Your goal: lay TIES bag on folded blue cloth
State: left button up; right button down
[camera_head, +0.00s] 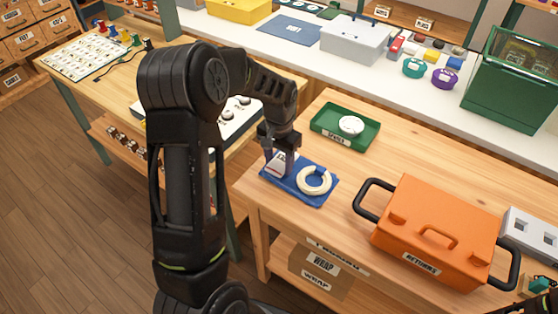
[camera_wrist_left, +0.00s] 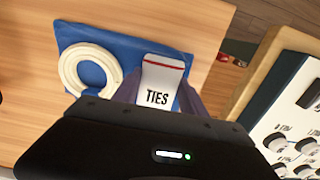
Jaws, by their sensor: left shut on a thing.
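The TIES bag (camera_wrist_left: 158,97) is a small white bag with a red line near its top edge, and it also shows in the head view (camera_head: 279,163). My left gripper (camera_head: 279,158) is shut on it, with the fingers on both sides. The bag is over the left end of the folded blue cloth (camera_head: 309,200); I cannot tell whether it touches the cloth. The cloth lies flat near the wooden table's left corner and shows behind the bag in the left wrist view (camera_wrist_left: 125,50). A cream ring (camera_head: 303,186) lies on the cloth, right of the bag.
A green tray (camera_head: 334,138) with a white round item stands behind the cloth. A large orange case (camera_head: 430,225) with black handles is to the right. A panel with knobs (camera_wrist_left: 285,115) stands on the neighbouring table. Wood between cloth and case is clear.

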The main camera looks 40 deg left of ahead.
aim_at(279, 162)
pick_arm(q)
jog(key=shift+f+b, duration=0.45)
jog(key=shift+f, duration=0.1)
jog(key=o, duration=1.4)
jog(key=shift+s+f, duration=0.1)
jog(key=shift+c, duration=0.2)
jog(key=shift+r+p, duration=0.45)
jog(key=shift+r, duration=0.05)
notch_tip(279, 162, up, 12)
jog(key=shift+r+b, duration=0.2)
jog(key=shift+b, duration=0.25)
jog(key=shift+f, duration=0.1)
